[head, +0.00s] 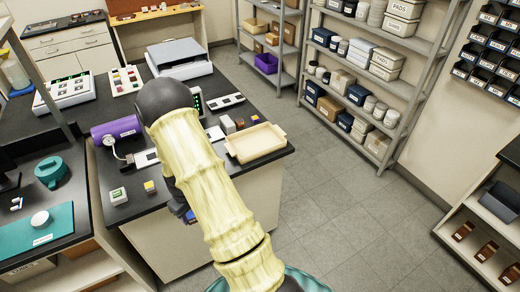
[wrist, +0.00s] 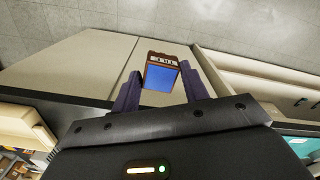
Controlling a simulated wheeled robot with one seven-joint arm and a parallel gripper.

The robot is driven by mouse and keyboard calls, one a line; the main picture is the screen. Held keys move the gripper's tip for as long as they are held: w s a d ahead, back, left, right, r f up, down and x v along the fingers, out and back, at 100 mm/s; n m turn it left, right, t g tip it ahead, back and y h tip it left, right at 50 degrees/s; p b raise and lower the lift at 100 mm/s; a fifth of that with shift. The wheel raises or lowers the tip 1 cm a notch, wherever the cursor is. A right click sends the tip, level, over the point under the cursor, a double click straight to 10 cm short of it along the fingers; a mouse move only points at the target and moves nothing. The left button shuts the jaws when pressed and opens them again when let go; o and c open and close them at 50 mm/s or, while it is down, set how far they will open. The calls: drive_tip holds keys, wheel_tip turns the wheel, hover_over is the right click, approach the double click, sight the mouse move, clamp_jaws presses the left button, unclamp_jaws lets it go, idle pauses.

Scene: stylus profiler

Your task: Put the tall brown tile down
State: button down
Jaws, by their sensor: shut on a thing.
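My gripper (wrist: 160,88) is shut on the tall brown tile (wrist: 163,57), which shows between the two dark fingers in the wrist view. The tile has a brown end with small pale markings and a bright blue face (wrist: 160,77). Behind it in the wrist view are pale cabinet fronts and the grey floor. In the head view my arm hides most of the gripper, and only a small blue patch (head: 189,215) shows beside the arm, in front of the bench's cabinet front. I see no contact between the tile and any surface.
The dark bench top (head: 160,198) holds a cream tray (head: 256,142) at its right corner, with several small blocks beside it. A green-topped block (head: 118,196) and a yellow-topped block (head: 150,187) stand near the front edge. A purple cylinder (head: 116,130) lies behind them.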

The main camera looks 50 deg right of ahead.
drive_tip(key=a+f+m+b, duration=0.1)
drive_tip(key=a+f+b, duration=0.1)
drive_tip(key=a+f, duration=0.4)
drive_tip(key=shift+s+a+m, duration=0.2)
drive_tip(key=shift+a+m, duration=0.1)
drive_tip(key=shift+a, duration=0.45)
drive_tip(key=shift+a, duration=0.1)
